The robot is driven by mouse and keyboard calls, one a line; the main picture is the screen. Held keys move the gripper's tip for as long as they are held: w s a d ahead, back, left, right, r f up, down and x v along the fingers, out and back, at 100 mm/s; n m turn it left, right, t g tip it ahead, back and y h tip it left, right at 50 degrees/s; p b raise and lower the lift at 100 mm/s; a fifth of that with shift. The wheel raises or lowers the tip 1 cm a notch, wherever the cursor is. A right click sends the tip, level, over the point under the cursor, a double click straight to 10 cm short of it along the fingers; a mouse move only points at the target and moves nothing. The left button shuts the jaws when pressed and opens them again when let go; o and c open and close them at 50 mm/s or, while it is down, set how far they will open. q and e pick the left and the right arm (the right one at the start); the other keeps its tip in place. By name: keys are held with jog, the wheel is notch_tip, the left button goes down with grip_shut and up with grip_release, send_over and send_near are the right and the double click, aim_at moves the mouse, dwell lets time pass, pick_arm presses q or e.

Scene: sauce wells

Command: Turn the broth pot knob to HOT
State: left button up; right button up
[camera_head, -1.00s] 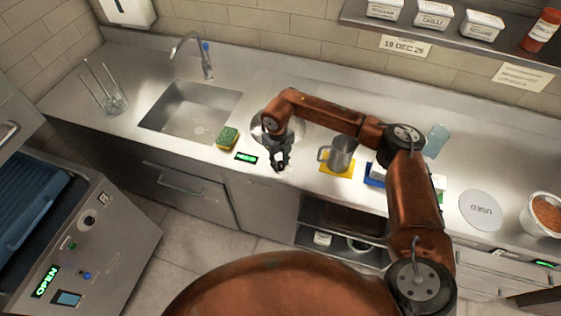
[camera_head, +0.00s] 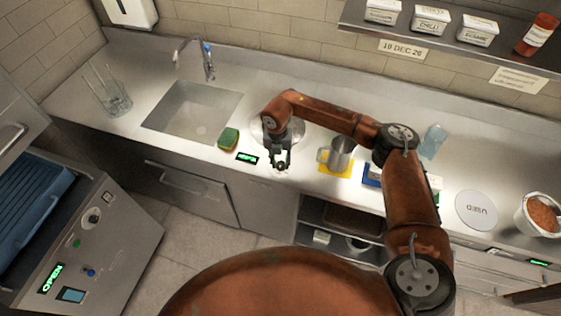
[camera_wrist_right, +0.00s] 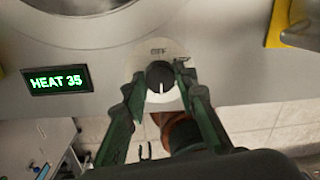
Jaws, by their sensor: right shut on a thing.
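The broth pot knob (camera_wrist_right: 160,74) is black with a white pointer line, on a pale round dial (camera_wrist_right: 148,52) marked OFF at the top of the wrist view. The pointer line faces down in that view, away from OFF. I cannot make out a HOT mark. A green-lit display (camera_wrist_right: 57,79) beside it reads HEAT 35; it also shows in the head view (camera_head: 247,158). My right gripper (camera_head: 279,165) is at the counter's front edge, its fingers on both sides of the knob and shut on it. The round metal pot area (camera_wrist_right: 75,30) lies behind. My left gripper is out of view.
A green and yellow sponge (camera_head: 229,138) lies left of the display, by the sink (camera_head: 190,110). A metal mug (camera_head: 341,152) stands on a yellow mat (camera_head: 336,171) to the right. A round USED lid (camera_head: 476,210) and a bowl (camera_head: 524,222) are farther right.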

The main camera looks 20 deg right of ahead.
aim_at(279, 164)
jog(key=shift+w, duration=0.1)
dwell(0.5)
jog(key=o, duration=1.2)
jog(key=shift+c, duration=0.2)
jog(key=shift+r, duration=0.15)
notch_tip(279, 164, up, 12)
jog(key=shift+a, duration=0.25)
jog(key=shift+f, duration=0.2)
